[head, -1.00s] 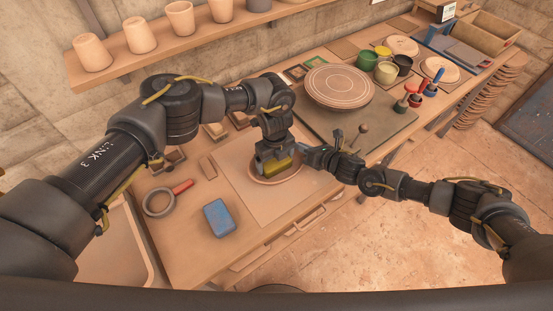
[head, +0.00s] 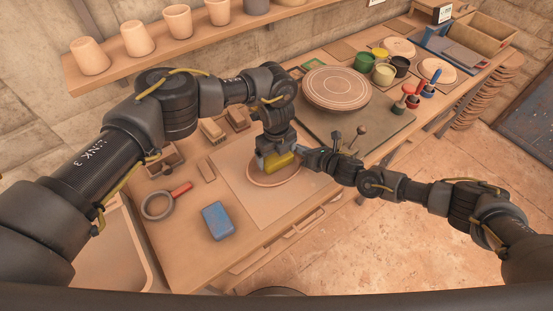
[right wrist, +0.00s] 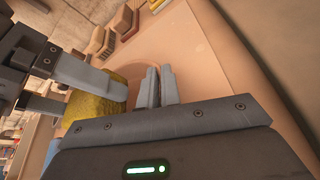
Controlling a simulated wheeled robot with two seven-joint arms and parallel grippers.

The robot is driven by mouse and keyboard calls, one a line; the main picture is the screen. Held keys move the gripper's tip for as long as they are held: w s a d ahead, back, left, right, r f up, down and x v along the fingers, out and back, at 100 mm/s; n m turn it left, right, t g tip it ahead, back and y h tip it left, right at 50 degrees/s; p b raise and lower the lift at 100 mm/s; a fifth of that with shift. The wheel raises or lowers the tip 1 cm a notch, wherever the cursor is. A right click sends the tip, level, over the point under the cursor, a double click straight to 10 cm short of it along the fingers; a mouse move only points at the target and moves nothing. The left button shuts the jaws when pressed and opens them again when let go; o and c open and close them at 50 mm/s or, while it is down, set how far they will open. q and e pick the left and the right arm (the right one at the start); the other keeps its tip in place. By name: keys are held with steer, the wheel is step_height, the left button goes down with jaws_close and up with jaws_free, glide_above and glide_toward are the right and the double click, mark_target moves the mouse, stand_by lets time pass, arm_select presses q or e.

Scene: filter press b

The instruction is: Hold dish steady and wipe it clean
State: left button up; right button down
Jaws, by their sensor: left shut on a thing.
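A shallow brown dish (head: 268,181) lies on a pale board (head: 245,200) on the workbench. My left gripper (head: 276,155) is above the dish, shut on a yellow sponge (head: 284,161). The sponge is over the dish's far right part; whether it touches the dish is hard to tell. My right gripper (head: 308,157) is at the dish's right edge. In the right wrist view its two fingers (right wrist: 160,87) are close together at the dish rim (right wrist: 138,78), with the sponge (right wrist: 97,105) just beside them. The sponge and left gripper hide part of the dish.
A blue block (head: 217,221) and a ring-shaped tool with a red handle (head: 181,189) lie on the bench at left. A round wheel (head: 337,87), paint pots (head: 367,61) and red and blue tools stand further right. A shelf with cups (head: 138,38) runs behind.

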arm_select(q)
steer(key=shift+r, duration=2.2)
arm_select(e)
steer(key=c, duration=1.5)
jaws_free()
steer(key=shift+c, duration=0.2)
steer(key=v, duration=1.2)
steer(key=shift+a, duration=0.1)
